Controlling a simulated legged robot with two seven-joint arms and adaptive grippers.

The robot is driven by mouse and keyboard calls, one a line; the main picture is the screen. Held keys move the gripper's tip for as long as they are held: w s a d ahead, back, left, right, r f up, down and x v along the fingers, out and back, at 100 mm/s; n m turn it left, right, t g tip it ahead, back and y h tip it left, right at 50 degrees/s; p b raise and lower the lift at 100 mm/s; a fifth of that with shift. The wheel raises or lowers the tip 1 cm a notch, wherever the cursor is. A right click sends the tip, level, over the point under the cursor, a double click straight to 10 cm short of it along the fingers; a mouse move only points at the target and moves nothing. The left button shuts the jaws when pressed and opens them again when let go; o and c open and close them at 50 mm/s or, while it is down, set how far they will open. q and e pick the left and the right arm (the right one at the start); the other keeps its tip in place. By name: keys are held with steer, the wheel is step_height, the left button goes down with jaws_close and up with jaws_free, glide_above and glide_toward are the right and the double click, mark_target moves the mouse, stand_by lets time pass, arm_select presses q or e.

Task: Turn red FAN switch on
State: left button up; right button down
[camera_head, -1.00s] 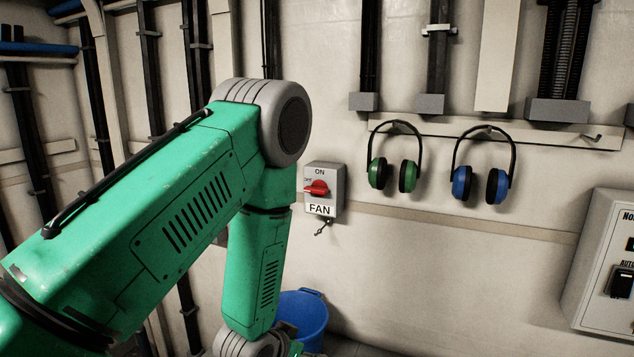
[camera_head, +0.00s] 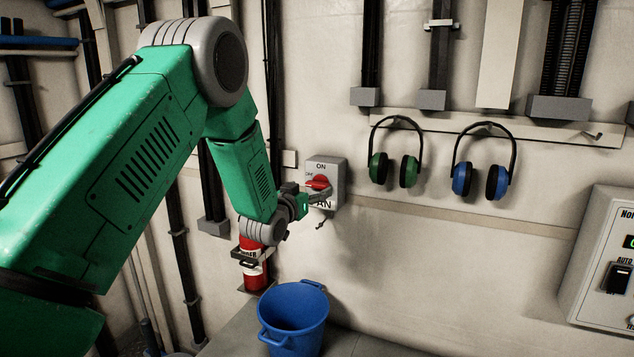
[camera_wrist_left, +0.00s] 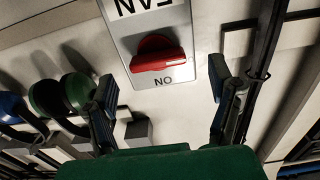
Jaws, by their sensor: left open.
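The red FAN switch (camera_head: 317,182) is a rotary knob on a grey wall box (camera_head: 338,180). ON is printed above the knob and OFF at its left. Its handle lies roughly horizontal. My left gripper (camera_head: 316,199) is in front of the box's lower part and hides some of the FAN label. In the left wrist view the picture is upside down, and the red knob (camera_wrist_left: 158,56) shows between and beyond the two spread fingers of my open left gripper (camera_wrist_left: 163,88). The fingers look apart from the knob; contact cannot be told. My right gripper is not in view.
Green ear muffs (camera_head: 408,172) and blue ear muffs (camera_head: 461,180) hang right of the box. A blue bucket (camera_head: 293,315) and a red cylinder (camera_head: 255,277) are below. A control panel (camera_head: 597,265) is at the right edge. Dark vertical conduits run along the wall.

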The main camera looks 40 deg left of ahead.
mark_target(315, 186)
arm_select(q)
steer(key=shift+p+x, duration=0.35)
steer(key=shift+x, duration=1.85)
steer(key=shift+d, duration=0.15)
steer(key=c, duration=1.2)
